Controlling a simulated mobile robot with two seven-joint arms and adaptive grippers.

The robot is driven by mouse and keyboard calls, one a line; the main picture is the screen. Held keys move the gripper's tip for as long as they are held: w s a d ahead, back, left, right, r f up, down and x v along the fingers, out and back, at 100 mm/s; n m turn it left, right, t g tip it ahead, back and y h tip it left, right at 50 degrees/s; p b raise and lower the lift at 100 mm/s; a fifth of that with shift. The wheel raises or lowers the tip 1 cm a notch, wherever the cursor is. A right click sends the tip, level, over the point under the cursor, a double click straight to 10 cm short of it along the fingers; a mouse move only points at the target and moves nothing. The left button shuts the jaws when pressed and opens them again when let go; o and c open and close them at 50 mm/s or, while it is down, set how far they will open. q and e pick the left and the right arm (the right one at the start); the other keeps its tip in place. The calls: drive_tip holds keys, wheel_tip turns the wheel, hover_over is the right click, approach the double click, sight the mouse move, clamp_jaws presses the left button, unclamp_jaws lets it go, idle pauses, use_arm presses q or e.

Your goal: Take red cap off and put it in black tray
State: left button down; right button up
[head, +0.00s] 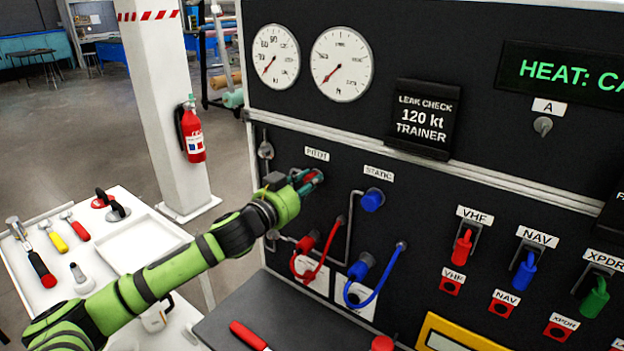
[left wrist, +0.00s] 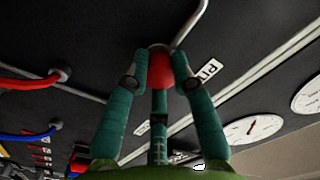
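The red cap (head: 311,178) sits at the PITOT port on the black panel. My left gripper (head: 306,182) reaches it from the left and mostly covers it in the head view. In the left wrist view the red cap (left wrist: 161,74) is between the two green fingertips, which press on its sides. The cap is at the panel, beside the end of a grey pipe. I cannot clearly make out a black tray; a dark flat surface (head: 240,308) lies below the panel. My right gripper is not in view.
A blue cap (head: 372,199) is on the STATIC port to the right. Red (head: 318,262) and blue (head: 375,288) hoses loop below. A white table (head: 100,255) at left holds tools and a white tray (head: 143,244). A red-handled tool (head: 248,335) lies on the dark surface.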

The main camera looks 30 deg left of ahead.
use_arm(q)
drive_tip(key=shift+f, duration=0.1)
idle(0.3)
drive_tip(key=shift+s+a, duration=0.1)
drive_tip(key=shift+s, duration=0.45)
drive_tip(key=shift+s, duration=0.85)
drive_tip(key=shift+b, duration=0.3)
idle(0.7)
